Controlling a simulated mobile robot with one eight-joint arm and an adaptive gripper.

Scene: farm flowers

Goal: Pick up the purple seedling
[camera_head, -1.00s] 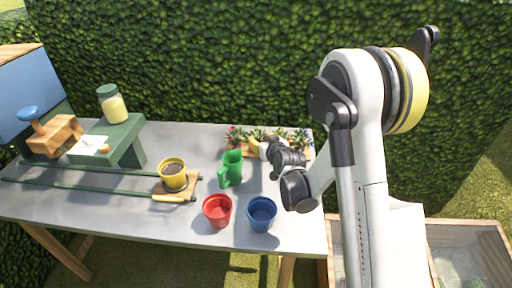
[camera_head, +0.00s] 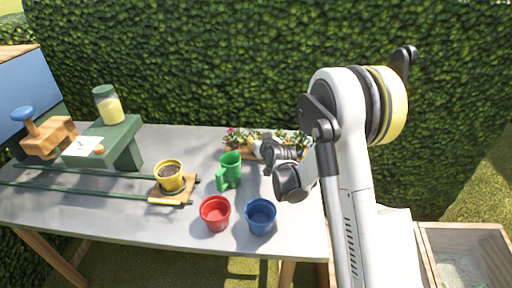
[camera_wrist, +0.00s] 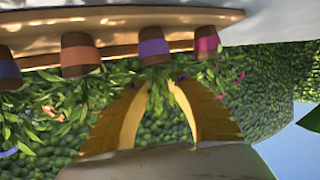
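The purple seedling (camera_wrist: 153,48) has a small brown pot with a purple band. It shows upside down in the wrist view, with green leaves hanging between my fingertips. My gripper (camera_wrist: 155,87) has yellow fingers, which stand apart on either side of these leaves. I cannot tell whether they touch the leaves. In the head view my gripper (camera_head: 257,147) is at the row of seedlings at the back of the table, and my wrist hides part of that row.
A pink-banded seedling (camera_wrist: 207,42) and an orange-banded one (camera_wrist: 80,54) stand close on either side, on a wooden tray (camera_wrist: 115,18). A green jug (camera_head: 230,170), red pot (camera_head: 215,213) and blue pot (camera_head: 260,216) stand on the table (camera_head: 110,212). A hedge is behind.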

